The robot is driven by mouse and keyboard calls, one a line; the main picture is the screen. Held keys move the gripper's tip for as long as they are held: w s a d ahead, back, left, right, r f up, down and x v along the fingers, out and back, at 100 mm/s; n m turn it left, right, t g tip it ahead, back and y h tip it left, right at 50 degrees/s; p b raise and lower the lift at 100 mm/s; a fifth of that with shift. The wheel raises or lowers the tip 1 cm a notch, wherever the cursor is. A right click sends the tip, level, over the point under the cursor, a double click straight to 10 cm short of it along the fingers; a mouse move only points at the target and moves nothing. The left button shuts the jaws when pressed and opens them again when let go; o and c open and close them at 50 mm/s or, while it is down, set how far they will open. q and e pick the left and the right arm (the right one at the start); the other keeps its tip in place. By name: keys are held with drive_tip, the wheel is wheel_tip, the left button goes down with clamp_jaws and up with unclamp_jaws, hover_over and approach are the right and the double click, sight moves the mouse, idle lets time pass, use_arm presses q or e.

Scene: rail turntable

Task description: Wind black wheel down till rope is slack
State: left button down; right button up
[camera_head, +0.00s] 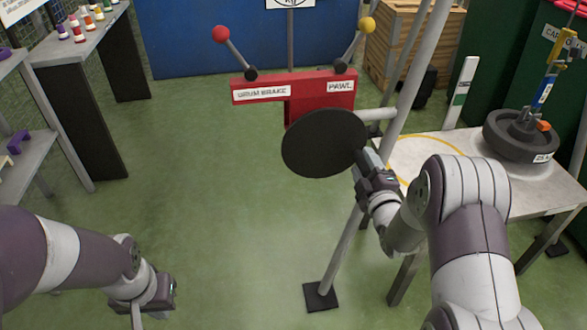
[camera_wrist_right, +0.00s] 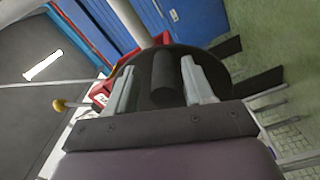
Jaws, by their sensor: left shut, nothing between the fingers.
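The black wheel (camera_head: 322,142) is a flat disc on the red winch frame (camera_head: 300,92), below the labels "DRUM BRAKE" and "PAWL". My right gripper (camera_head: 364,166) is at the wheel's right edge. In the right wrist view, a black cylindrical handle (camera_wrist_right: 164,76) stands out from the wheel (camera_wrist_right: 213,60) between my right gripper's fingers (camera_wrist_right: 160,85). The fingers are apart, with a gap on the handle's left side. My left gripper (camera_head: 148,300) is shut and empty at the lower left, away from the winch. I cannot make out whether the rope is slack.
A red-knobbed lever (camera_head: 222,34) and a yellow-knobbed lever (camera_head: 367,25) rise from the frame. A dark round weight (camera_head: 500,128) sits on the pale table (camera_head: 420,160), under a blue and yellow hanging fitting (camera_head: 545,92). A grey pole (camera_head: 420,60) leans beside the wheel. The left floor is clear.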

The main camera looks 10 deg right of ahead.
drive_tip(key=shift+o, duration=0.4)
drive_tip(key=shift+f, duration=0.15)
drive_tip(key=shift+s, duration=0.15)
drive_tip(key=s+p, duration=0.1)
drive_tip(key=s, duration=0.6)
drive_tip(key=shift+s, duration=0.4)
